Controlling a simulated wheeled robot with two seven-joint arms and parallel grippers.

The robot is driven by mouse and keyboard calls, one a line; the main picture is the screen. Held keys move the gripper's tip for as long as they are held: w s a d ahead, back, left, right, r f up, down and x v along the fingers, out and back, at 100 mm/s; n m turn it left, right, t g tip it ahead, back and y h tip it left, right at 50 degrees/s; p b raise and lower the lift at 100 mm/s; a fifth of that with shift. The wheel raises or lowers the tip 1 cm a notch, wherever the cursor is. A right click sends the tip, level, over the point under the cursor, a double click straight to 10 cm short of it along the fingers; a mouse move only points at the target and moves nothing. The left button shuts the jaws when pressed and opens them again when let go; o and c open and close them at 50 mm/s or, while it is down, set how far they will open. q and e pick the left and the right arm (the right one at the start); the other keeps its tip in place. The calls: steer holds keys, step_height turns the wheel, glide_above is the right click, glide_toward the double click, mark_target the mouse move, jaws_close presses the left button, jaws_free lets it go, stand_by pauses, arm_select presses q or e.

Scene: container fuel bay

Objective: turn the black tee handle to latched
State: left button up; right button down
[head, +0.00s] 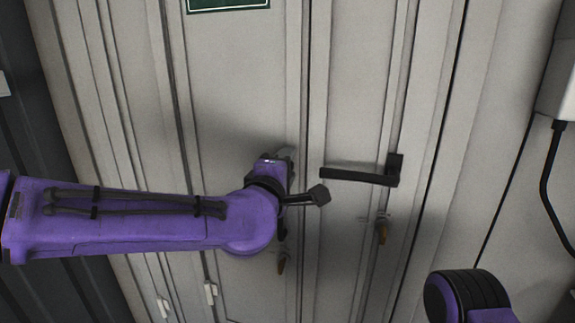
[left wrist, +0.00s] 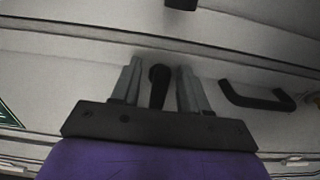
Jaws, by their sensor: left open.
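A dark, round-ended piece (left wrist: 158,82) stands between the fingers of my left gripper (left wrist: 160,80) in the left wrist view. It appears to be the black tee handle, with its lower part hidden by the gripper body. The fingers are open, one on each side, with a gap at least on the right; I cannot tell whether either touches it. In the head view my left gripper (head: 283,155) is at the left door panel, and my own wrist hides the handle there. My right gripper is not in view.
A black lever handle (head: 360,177) sits on the right door panel, close to my left wrist. A black bracket-shaped handle (left wrist: 258,97) is beside the gripper in the left wrist view. Brownish fittings (head: 382,232) hang lower down. A green sign (head: 228,4) is above.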

arm_select(q)
steer(key=b+v, duration=0.2)
steer(key=v, duration=0.7)
steer(key=shift+s+a, duration=0.15)
steer(key=shift+s, duration=0.1)
steer(key=shift+r, duration=0.1)
